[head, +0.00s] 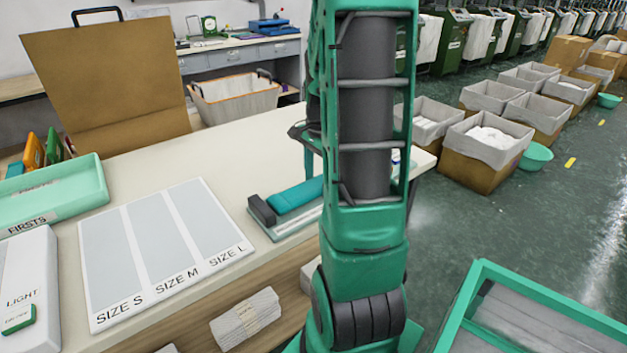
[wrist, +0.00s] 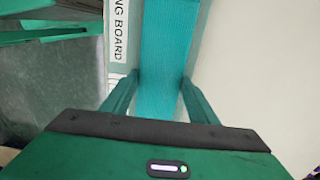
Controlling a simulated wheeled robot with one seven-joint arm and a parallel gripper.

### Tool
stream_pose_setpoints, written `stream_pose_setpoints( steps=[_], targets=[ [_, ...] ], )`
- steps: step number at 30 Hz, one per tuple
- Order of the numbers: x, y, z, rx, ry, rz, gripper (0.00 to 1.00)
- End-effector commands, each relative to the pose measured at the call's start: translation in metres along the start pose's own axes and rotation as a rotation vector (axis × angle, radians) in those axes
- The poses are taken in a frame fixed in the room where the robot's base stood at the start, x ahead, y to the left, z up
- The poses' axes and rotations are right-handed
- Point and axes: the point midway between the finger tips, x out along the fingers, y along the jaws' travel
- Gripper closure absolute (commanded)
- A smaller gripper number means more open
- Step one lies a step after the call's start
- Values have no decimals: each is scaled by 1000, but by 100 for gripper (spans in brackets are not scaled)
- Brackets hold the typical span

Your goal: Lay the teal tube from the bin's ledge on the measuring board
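The teal tube (head: 297,194) is at the measuring board (head: 278,230) on the pale bench, lengthwise along it beside the dark block (head: 262,210) at the board's left end. I cannot tell whether the tube rests on the board or sits just above it. In the wrist view the tube (wrist: 166,45) runs between the two fingers of my gripper (wrist: 160,77), which meet its sides with no clear gap. The board's printed label (wrist: 119,35) shows beside it. In the head view my arm hides most of my gripper and the board's right part.
A white size card (head: 160,250) lies left of the board. A green FIRSTS tray (head: 55,195) and a white LIGHT box (head: 28,285) stand farther left. A green-framed bin (head: 535,310) is at the lower right. Lined cartons (head: 485,150) stand on the floor.

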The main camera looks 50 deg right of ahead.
Motion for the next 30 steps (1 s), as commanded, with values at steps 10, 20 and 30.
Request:
stream_pose_setpoints(
  steps=[10,20,30],
  targets=[
    [0,0,0,0,0,0,28],
    [-34,-1,0,-2,2,-3,28],
    [-98,-1,0,-1,2,-3,28]
  ],
)
